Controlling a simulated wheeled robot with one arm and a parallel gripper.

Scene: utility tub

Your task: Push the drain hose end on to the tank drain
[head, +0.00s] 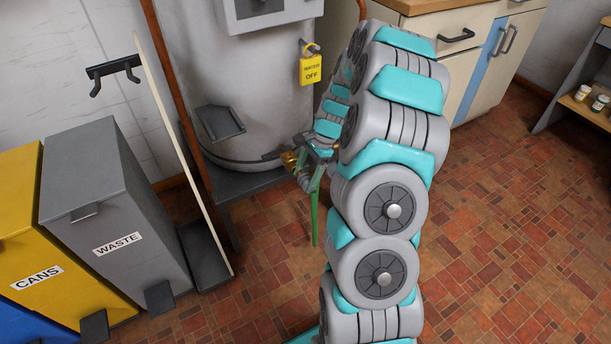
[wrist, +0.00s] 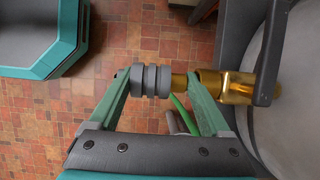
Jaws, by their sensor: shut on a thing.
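The tank drain (wrist: 235,86) is a brass fitting at the tank's foot. It also shows in the head view (head: 289,160). The hose end (wrist: 152,81) is a grey ribbed collar with a narrower brass part on its right, lined up with the drain. My gripper (wrist: 163,82) is shut on the hose end, one green finger at each side. The right fingertip hides the join, so I cannot tell whether hose end and drain touch. The green hose (head: 315,218) hangs below my gripper (head: 312,160) in the head view.
The grey tank (head: 265,105) stands behind the drain, with a yellow "OFF" tag (head: 311,69). Left are a board (head: 185,150), a grey waste bin (head: 125,210) and a yellow cans bin (head: 35,255). Tiled floor (head: 500,220) is clear at right.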

